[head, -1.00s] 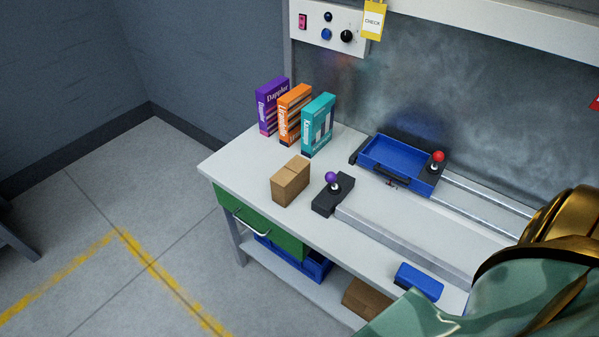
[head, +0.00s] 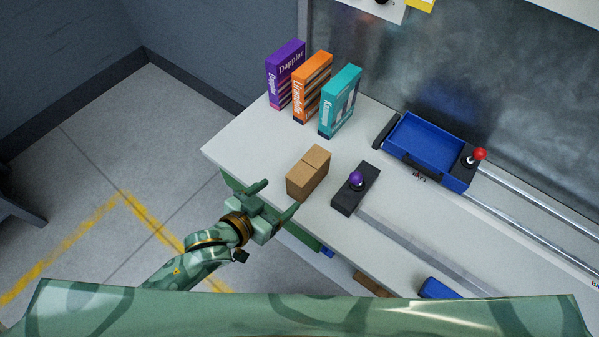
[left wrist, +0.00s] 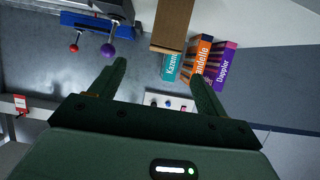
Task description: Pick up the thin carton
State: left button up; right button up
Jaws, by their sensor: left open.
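Three thin cartons stand upright in a row at the bench's back left: a purple one (head: 286,76), an orange one (head: 312,88) and a teal one (head: 340,102). A small brown cardboard box (head: 308,174) sits in front of them. My left gripper (head: 281,196) is open and empty at the bench's front edge, just left of and nearer than the brown box. In the left wrist view, the brown box (left wrist: 170,25), teal carton (left wrist: 170,66), orange carton (left wrist: 201,57) and purple carton (left wrist: 222,63) show beyond the open fingers (left wrist: 158,72). My right gripper is not in view.
A black block with a purple knob (head: 356,179) stands right of the brown box. A blue tray (head: 432,146) with a red knob (head: 480,154) beside it sits by rails at the back. The bench's left corner (head: 232,148) is clear.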

aim_at(302, 172)
pick_arm(q)
jog(key=b+x, duration=0.1)
jog(key=x, duration=0.6)
jog(key=shift+w+d+f+b, duration=0.1)
jog(key=shift+w+d+b, duration=0.1)
jog(key=shift+b, duration=0.15)
jog(key=shift+w+d+f, duration=0.15)
jog(key=shift+w+d, duration=0.05)
jog(key=shift+w, duration=0.35)
jog(key=b+x, duration=0.1)
jog(key=x, duration=0.3)
jog(key=shift+w+a+b, duration=0.15)
jog(key=shift+a+b, duration=0.05)
jog(key=shift+b, duration=0.1)
jog(key=shift+w+d, duration=0.25)
jog(key=shift+w, duration=0.15)
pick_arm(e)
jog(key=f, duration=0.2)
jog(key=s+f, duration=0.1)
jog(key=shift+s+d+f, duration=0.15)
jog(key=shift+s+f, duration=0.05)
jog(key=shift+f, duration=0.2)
pick_arm(q)
jog(key=shift+s, duration=0.1)
jog(key=shift+c, duration=0.2)
jog(key=c, duration=1.2)
